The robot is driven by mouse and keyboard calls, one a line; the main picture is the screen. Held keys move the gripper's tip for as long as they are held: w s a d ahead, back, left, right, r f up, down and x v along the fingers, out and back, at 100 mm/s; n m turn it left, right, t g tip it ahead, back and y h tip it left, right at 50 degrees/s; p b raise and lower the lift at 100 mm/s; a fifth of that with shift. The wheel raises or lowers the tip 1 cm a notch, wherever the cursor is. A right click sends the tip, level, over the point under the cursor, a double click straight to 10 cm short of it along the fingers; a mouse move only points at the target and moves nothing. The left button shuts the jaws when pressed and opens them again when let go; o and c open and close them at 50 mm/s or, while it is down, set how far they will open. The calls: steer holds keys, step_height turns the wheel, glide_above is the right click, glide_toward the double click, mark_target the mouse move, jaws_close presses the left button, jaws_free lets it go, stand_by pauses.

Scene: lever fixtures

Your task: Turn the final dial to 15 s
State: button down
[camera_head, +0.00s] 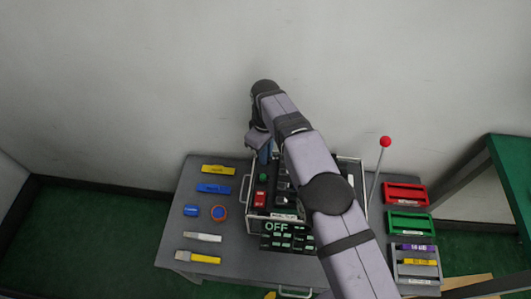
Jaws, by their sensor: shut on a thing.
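A dark control panel (249,190) with a metal frame stands on the grey table. A green button (263,178), a red switch (260,199) and a display reading OFF (277,227) show on its left side. My gripper (264,157) is at the panel's upper left corner and points down. It is shut on a small blue piece (265,153), and I cannot tell from this view what that piece is. I cannot make out the final dial or its 15 s mark. My arm hides much of the panel's middle and right side.
Yellow (219,169), blue (214,188) and white (203,237) tools lie on the table's left side. A red-knobbed lever (385,142) stands at the back right. Red (405,194) and green (411,223) trays lie on the right. A green-topped frame (512,160) stands at far right.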

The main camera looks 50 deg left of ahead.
steer(key=c, duration=1.8)
jaws_free()
steer(key=shift+o, duration=0.2)
steer(key=shift+r+b, duration=0.35)
steer(key=shift+r, duration=3.35)
